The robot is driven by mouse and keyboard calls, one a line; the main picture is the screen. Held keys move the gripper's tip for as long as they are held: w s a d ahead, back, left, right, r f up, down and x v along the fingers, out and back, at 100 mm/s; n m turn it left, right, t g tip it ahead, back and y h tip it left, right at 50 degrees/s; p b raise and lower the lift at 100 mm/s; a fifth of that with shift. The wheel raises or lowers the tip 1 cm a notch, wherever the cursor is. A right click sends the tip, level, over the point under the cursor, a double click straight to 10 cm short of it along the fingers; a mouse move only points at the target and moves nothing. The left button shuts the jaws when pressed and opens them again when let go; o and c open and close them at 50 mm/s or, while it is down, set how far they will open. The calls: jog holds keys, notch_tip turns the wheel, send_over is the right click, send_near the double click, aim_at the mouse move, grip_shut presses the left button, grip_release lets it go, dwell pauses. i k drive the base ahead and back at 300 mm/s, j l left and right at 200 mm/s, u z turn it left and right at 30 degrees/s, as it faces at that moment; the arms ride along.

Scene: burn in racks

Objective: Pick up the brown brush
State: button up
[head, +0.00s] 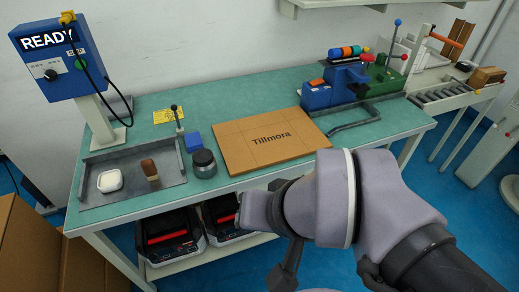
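The brown brush (149,168) stands in the shallow grey tray (112,158) at the left of the green workbench. Its upper part is brown and its lower end is paler. A white rounded block (110,181) lies to its left in the same tray. My arm enters from the lower right, in front of the bench. The dark end piece at my gripper (285,272) points down near the bottom edge, well to the right of the brush and apart from it. Its fingers are not clear enough to tell open from shut.
A dark round jar (204,163) and a blue block (193,141) stand right of the tray. A cardboard sheet marked Tillmora (235,151) lies mid-bench. A blue READY box (60,58) on a post rises behind the tray. Cardboard boxes (30,245) stand at lower left.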

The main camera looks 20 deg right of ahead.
aim_at(148, 167)
jog(key=i+j+z, duration=0.3)
jog(key=j, duration=0.25)
jog(key=i+j+z, duration=0.1)
jog(key=j+z, duration=0.15)
jog(key=j, duration=0.25)
jog(key=i+j+z, duration=0.1)
jog(key=j+z, duration=0.2)
jog(key=j, duration=0.3)
jog(key=j+z, duration=0.3)
jog(key=j, duration=0.3)
